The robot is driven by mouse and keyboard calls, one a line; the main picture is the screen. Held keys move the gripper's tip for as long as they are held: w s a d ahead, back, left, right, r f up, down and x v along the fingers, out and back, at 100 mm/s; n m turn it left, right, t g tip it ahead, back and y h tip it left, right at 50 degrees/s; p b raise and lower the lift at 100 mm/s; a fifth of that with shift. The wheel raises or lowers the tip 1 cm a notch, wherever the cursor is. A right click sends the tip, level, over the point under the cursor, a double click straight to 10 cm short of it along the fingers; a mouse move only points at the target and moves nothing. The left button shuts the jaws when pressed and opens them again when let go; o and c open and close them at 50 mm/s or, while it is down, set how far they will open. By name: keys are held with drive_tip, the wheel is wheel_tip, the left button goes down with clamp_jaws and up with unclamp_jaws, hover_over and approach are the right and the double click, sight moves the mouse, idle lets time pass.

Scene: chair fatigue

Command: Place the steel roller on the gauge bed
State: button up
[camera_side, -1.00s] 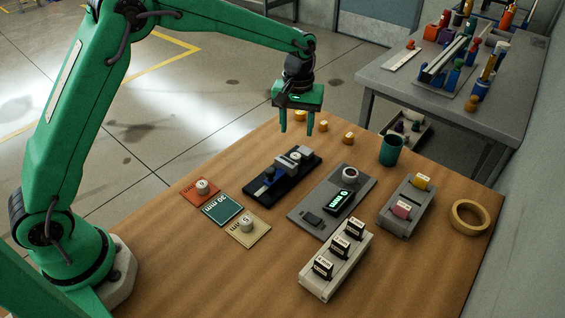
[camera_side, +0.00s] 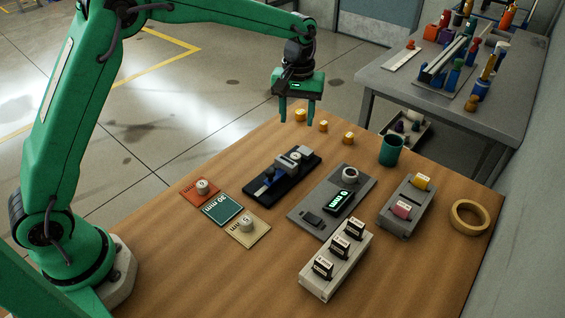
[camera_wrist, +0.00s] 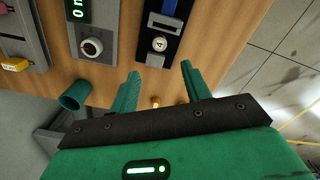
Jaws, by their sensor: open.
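Short steel-coloured rollers with number labels stand on the red card (camera_side: 184,196) and the tan card (camera_side: 262,236): one roller on the red card (camera_side: 203,186), one on the tan card (camera_side: 246,223). A similar light piece (camera_side: 306,151) sits at the far end of a black fixture (camera_side: 258,192) with a blue slide. The frames do not show which is the task's roller. The grey gauge plate (camera_side: 302,205) carries a "0 mm" display (camera_side: 339,204) and a round knob-like part (camera_side: 350,174). My gripper (camera_side: 298,118) is open and empty above the far table edge; its fingers show in the wrist view (camera_wrist: 160,72).
Small brass-coloured pieces (camera_side: 348,138) line the far edge near my gripper. A green cup (camera_side: 391,150), a grey holder with yellow and pink pieces (camera_side: 398,222), a tape roll (camera_side: 453,222) and a rack of black blocks (camera_side: 308,285) stand right. The left-front wood is clear.

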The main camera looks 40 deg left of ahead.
drive_tip(key=s+a+r+m+t, duration=0.1)
drive_tip(key=s+a+r, duration=0.2)
drive_tip(key=s+r, duration=0.35)
drive_tip(key=s+a+r+m+t, duration=0.2)
drive_tip(key=s+a+r, duration=0.1)
drive_tip(key=s+r, duration=0.3)
drive_tip(key=s+a+f+m+t, duration=0.1)
drive_tip(key=s+a, duration=0.1)
drive_tip(key=s, duration=0.7)
drive_tip(key=s+a+f+m+t, duration=0.1)
drive_tip(key=s+a, duration=0.1)
drive_tip(key=s, duration=0.7)
drive_tip(key=shift+m+t, duration=0.3)
